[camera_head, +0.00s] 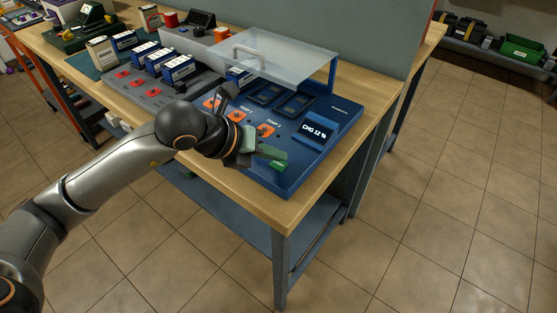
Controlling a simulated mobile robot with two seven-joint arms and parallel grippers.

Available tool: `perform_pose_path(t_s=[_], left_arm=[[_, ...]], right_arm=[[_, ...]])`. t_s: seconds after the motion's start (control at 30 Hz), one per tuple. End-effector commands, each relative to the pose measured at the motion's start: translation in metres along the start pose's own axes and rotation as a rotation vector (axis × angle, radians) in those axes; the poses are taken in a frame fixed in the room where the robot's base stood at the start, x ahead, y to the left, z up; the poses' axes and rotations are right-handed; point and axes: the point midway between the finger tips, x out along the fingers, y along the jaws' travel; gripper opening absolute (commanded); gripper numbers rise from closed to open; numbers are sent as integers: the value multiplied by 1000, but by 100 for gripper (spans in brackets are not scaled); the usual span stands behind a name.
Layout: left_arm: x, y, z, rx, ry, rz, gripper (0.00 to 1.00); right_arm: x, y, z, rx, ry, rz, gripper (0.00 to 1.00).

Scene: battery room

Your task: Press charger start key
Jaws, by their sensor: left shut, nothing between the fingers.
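The blue charger (313,165) sits at the near right end of the wooden bench. Its tilted display (315,131) reads "CHG 12 %". A green start key (279,166) is at the charger's front edge, partly hidden by my gripper. My left gripper (268,153) is shut and empty, with its tips right at the green key. I cannot tell whether they touch it. Orange-marked knobs (265,130) lie just behind the gripper. My right gripper is not in view.
A clear lid (285,58) with a handle stands raised over the charger's back. A grey tray (190,90) holds several blue-and-white batteries (178,69) to the left. The bench edge (285,220) and open floor are in front.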

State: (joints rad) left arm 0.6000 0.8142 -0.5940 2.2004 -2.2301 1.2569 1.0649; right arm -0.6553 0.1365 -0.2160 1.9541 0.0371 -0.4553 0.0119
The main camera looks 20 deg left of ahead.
Motion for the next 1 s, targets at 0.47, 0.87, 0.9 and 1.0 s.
perform_pose_path(t_s=[0.47, 0.87, 0.9, 1.0], left_arm=[[-6, -4, 4, 0, -1, -1, 0], [-32, -24, 24, 0, -1, -1, 0], [-35, -26, 26, 0, -2, -1, 0], [-39, -29, 29, 0, -2, -1, 0]], right_arm=[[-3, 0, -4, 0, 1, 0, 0], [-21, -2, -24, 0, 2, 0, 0], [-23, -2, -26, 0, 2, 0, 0], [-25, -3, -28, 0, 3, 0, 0]])
